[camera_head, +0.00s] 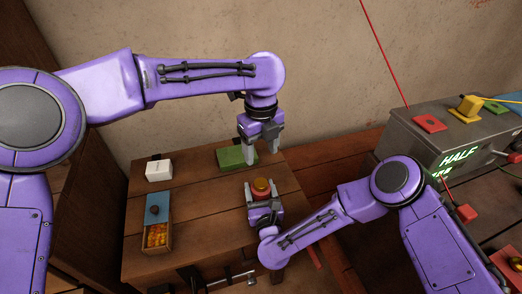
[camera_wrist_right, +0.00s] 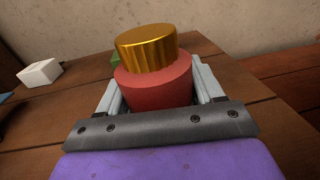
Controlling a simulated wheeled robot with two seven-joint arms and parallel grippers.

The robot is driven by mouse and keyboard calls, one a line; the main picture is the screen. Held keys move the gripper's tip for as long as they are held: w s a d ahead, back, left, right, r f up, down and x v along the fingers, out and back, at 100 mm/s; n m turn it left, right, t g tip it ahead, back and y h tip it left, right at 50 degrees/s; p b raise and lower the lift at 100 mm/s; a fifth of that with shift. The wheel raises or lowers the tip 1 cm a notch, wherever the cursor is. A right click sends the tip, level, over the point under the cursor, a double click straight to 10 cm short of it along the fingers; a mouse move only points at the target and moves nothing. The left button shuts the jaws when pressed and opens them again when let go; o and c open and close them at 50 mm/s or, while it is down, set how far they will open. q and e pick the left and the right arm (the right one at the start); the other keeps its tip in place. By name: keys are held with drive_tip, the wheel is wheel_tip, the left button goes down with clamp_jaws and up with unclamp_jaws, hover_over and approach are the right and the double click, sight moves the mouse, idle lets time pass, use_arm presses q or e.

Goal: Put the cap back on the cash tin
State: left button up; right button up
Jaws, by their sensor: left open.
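A red, round tin (camera_head: 261,194) with a gold cap (camera_head: 261,183) on its top is near the table's right edge. My left gripper (camera_head: 260,153) is open and empty, pointing down behind the tin, by a green block (camera_head: 237,157). Whether the cap is fully seated is hidden.
A white box (camera_head: 159,169) is at the table's back left. An open wooden box (camera_head: 146,225) with a blue part and orange pieces is at the left. A grey machine (camera_head: 437,140) with coloured pads stands to the right. The wooden table's (camera_head: 205,220) middle is clear.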

drive_tip(key=o, duration=0.4)
drive_tip(key=shift+c, duration=0.2)
drive_tip(key=s, duration=0.3)
drive_tip(key=s+d, duration=0.1)
drive_tip(key=s, duration=0.3)
drive_tip(key=s+d+b, duration=0.1)
drive_tip(key=s, duration=0.2)
drive_tip(key=shift+s, duration=0.15)
